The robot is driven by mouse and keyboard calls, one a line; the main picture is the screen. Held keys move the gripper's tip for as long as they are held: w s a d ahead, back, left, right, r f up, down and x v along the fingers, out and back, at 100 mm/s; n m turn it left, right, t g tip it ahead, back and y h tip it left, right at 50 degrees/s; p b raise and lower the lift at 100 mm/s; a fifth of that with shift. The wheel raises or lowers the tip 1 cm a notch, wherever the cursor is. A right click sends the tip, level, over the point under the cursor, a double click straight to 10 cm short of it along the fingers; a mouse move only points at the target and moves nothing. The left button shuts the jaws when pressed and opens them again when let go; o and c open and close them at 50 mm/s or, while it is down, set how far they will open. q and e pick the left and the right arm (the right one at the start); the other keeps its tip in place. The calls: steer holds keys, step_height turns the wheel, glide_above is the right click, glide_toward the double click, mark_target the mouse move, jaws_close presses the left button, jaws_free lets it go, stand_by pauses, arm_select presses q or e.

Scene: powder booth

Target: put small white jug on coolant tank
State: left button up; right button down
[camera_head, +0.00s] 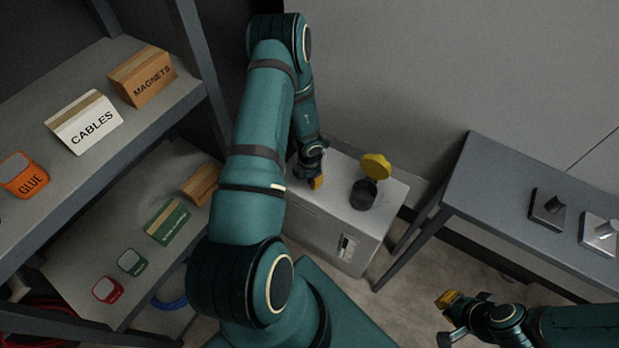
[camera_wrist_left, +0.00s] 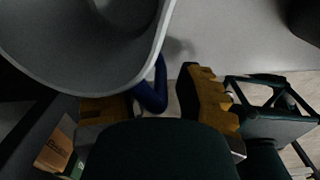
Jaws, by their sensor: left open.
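The coolant tank (camera_head: 335,222) is a pale grey box with a black filler neck (camera_head: 364,194) and a raised yellow cap (camera_head: 376,166). My left gripper (camera_head: 317,181) is low over the left part of its top. In the left wrist view, a pale grey-white jug (camera_wrist_left: 85,50) with a blue handle (camera_wrist_left: 154,90) fills the upper left. The open left gripper (camera_wrist_left: 158,103) has its yellow-padded fingers on either side of the handle. My right gripper (camera_head: 447,318) looks open and empty at lower right.
A shelf with a cables box (camera_head: 85,122), magnets box (camera_head: 142,75) and glue container (camera_head: 24,175) stands at left. Floor shows between tank and table.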

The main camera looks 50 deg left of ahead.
arm_select(q)
step_height(320, 180, up, 11)
steer(key=p, duration=0.3)
steer(key=shift+s+f, duration=0.1)
steer(key=shift+d+r+p, duration=0.1)
steer(key=shift+r+p, duration=0.3)
steer(key=shift+r, duration=0.25)
steer(key=s+d+r+m+h, duration=0.1)
steer(key=s+d+m, duration=0.1)
steer(key=d+m, duration=0.8)
steer(key=s+d+r+m+t+h, duration=0.1)
steer(key=s+d+m, duration=0.1)
steer(key=d+m, duration=0.9)
steer(key=s+d+r+m+h, duration=0.1)
steer(key=s+d+m+h, duration=0.1)
steer(key=d+m, duration=0.8)
steer(key=m, duration=0.3)
steer(key=shift+s+d, duration=0.25)
steer(key=shift+d, duration=0.1)
